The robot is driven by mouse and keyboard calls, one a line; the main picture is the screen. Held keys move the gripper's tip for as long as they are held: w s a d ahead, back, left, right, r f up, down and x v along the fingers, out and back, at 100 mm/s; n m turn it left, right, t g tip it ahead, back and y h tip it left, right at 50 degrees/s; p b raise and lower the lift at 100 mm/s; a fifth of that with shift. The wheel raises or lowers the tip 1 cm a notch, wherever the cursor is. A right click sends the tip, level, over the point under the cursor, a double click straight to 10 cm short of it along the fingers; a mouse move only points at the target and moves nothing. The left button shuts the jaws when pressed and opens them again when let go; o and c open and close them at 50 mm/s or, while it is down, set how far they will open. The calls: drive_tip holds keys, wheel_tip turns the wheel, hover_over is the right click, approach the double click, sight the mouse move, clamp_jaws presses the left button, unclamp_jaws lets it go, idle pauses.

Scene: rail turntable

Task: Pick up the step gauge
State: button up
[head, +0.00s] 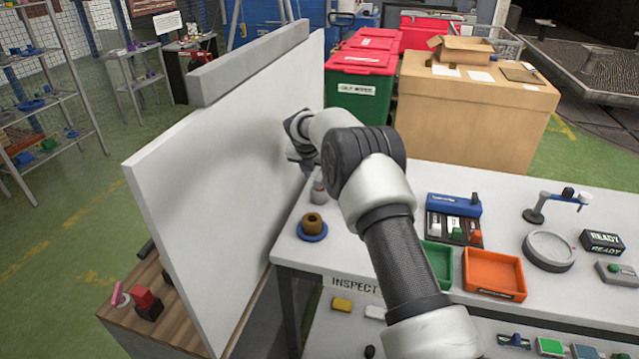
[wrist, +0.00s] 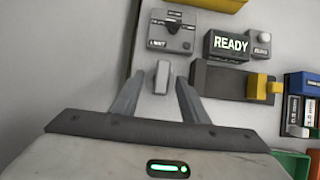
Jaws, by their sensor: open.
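My gripper (wrist: 160,84) is open in the wrist view, its two grey fingers spread apart. A small pale grey upright block (wrist: 162,76) shows between the fingertips; I cannot tell whether they touch it. No label marks the step gauge, so I cannot tell for sure which thing it is. To the right lies a dark grey bar (wrist: 222,80) with a yellow piece (wrist: 262,88) at its right end. In the head view my gripper (head: 297,146) is partly hidden by my arm, close to the large white panel.
The white panel (head: 215,150) stands at the left of the white inspection table (head: 300,250). In the wrist view, a grey dial unit (wrist: 172,32) and a black READY box (wrist: 228,46) are near the block. An orange tray (head: 493,272) and a blue case (head: 454,204) stand on the table.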

sight(319, 177)
drive_tip(key=x, duration=0.4)
drive_tip(key=shift+s+d, duration=0.15)
clamp_jaws()
